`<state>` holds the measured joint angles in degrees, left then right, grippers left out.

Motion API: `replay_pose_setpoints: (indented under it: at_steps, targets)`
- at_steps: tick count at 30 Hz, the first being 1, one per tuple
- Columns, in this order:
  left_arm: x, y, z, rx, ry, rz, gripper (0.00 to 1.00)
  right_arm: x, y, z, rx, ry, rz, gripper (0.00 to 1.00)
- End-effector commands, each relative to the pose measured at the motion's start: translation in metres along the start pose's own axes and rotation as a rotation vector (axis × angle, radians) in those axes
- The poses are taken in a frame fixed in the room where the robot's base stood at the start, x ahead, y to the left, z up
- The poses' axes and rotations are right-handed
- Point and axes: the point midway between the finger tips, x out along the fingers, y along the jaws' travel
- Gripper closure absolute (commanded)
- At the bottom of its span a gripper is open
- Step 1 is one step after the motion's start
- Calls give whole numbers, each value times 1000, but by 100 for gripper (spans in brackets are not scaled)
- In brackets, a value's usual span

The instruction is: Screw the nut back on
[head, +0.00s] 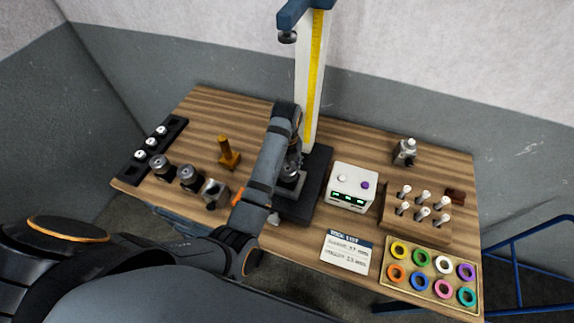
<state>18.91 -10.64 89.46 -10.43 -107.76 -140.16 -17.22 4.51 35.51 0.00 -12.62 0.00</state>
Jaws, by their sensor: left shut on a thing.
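My left gripper (291,162) points down at the foot of the white column, mostly hidden behind my own forearm and wrist. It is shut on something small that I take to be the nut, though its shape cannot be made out. Right below it, a dark round part with a paler top (289,175) sits on the black base (318,170) of the column stand. I cannot tell whether the nut touches this part or its thread. My right gripper is not in view.
The column (311,90) with a yellow scale rises behind my wrist. Right are a white box (351,187), a wooden peg block (415,218) and a ring tray (431,273).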

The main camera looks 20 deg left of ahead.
Motion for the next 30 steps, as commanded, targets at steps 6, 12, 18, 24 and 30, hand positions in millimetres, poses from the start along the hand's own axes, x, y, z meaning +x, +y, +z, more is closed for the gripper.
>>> replay_pose_setpoints:
  at_steps: [6,12,18,24,30]
  targets:
    - [6,6,-4,371,20,19,79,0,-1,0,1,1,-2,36]
    - [6,7,-4,434,20,22,79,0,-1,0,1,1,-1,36]
    - [6,7,-3,431,18,23,28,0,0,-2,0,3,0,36]
    - [4,5,-2,431,12,17,15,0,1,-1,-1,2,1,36]
    - [2,4,-1,431,9,13,15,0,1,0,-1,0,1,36]
